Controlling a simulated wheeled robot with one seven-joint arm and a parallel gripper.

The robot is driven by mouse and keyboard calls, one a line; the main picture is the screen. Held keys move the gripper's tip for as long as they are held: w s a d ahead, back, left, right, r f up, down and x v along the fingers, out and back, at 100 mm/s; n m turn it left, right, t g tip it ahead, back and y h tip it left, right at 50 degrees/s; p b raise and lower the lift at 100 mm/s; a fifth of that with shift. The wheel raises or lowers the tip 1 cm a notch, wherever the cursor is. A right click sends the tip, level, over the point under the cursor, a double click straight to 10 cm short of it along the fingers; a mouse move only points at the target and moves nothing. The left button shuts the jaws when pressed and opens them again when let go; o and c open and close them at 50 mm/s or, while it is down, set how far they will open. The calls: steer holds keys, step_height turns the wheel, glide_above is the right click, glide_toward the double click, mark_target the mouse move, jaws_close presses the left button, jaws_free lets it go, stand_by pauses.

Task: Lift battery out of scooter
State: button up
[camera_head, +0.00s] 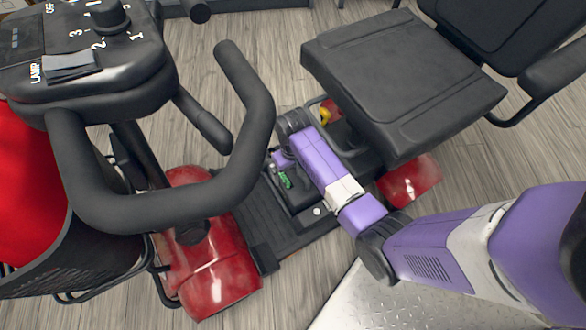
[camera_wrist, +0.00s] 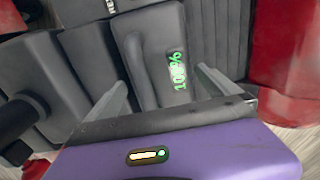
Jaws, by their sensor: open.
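The scooter (camera_head: 205,270) is red and black, with its deck running from the front cowl at the lower left toward the seat. The battery (camera_head: 299,196) is a dark block on the scooter between deck and seat, with a green readout. In the wrist view the battery (camera_wrist: 145,50) shows "100%" in green on its face. My gripper (camera_head: 281,160) is over the battery, partly hidden by my purple arm in the head view. In the wrist view my gripper (camera_wrist: 164,82) is open, with one finger on each side of the battery's near part. Contact cannot be told.
The black seat (camera_head: 400,90) overhangs close to the right of my arm. The curved handlebar (camera_head: 250,110) and the control panel (camera_head: 85,50) rise at the left. A basket (camera_head: 80,260) hangs at the far left. Wooden floor (camera_head: 455,220) shows around the scooter.

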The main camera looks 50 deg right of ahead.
mark_target(293, 175)
step_height(293, 175, down, 3)
steer(key=shift+f+b, duration=0.1)
steer(key=shift+b, duration=0.5)
steer(key=c, duration=1.7)
steer(key=shift+w+r, duration=0.1)
steer(key=shift+r, duration=0.2)
